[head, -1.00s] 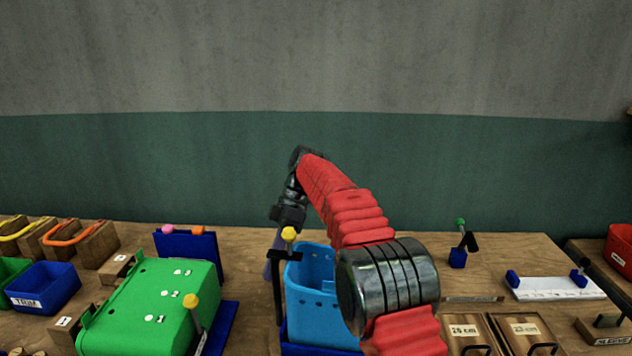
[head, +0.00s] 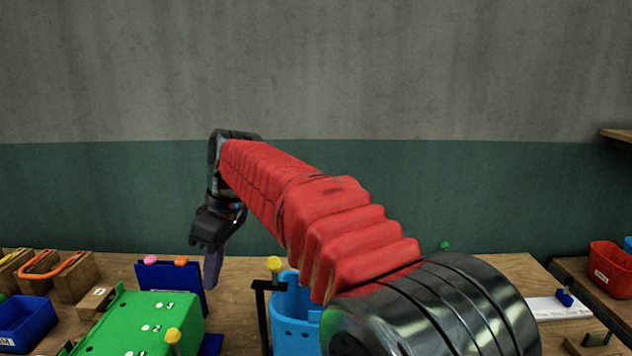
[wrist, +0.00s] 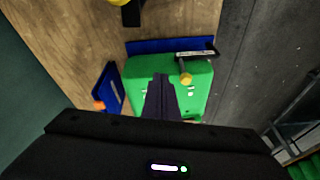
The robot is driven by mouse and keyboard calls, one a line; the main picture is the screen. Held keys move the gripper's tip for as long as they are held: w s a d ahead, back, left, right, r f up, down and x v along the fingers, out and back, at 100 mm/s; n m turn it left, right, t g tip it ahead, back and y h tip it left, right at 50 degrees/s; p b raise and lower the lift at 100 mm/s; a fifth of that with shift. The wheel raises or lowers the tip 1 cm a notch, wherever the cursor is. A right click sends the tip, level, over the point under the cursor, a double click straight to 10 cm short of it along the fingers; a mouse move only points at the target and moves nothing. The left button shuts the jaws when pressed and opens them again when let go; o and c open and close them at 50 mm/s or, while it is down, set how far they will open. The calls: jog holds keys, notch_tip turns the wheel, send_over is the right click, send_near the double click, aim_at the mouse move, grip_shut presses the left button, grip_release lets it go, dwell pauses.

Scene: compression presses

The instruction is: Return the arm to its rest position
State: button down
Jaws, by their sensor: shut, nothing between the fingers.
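My arm, with its red sleeve, reaches up and to the left across the head view. My gripper (head: 212,268) points down at its end, its fingers together with nothing between them. In the wrist view my gripper (wrist: 161,80) shows as dark fingers in front of the green press (wrist: 197,75). I cannot tell how high above the press it is.
A light blue bin (head: 290,318) stands beside a black post with a yellow knob (head: 274,264). A blue panel (head: 160,278) stands behind the green press. A dark blue bin (head: 25,325) is at the left, a red bin (head: 608,270) at the right. The air above the table is clear.

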jog(key=s+d+r+m+t+h, duration=0.15)
jog(key=s+d+m, duration=0.25)
jog(key=d, duration=0.7)
jog(key=s+d+m+t+y, duration=0.15)
jog(key=s+d+m, duration=0.25)
jog(key=d, duration=0.6)
jog(key=s+d+f+m+t+h, duration=0.2)
jog(key=s+d+f+m+h, duration=0.1)
jog(key=s+d+f+m, duration=0.4)
jog(key=s+d+f, duration=0.3)
jog(key=s+d, duration=0.4)
jog(key=d, duration=0.1)
jog(key=shift+s, duration=0.35)
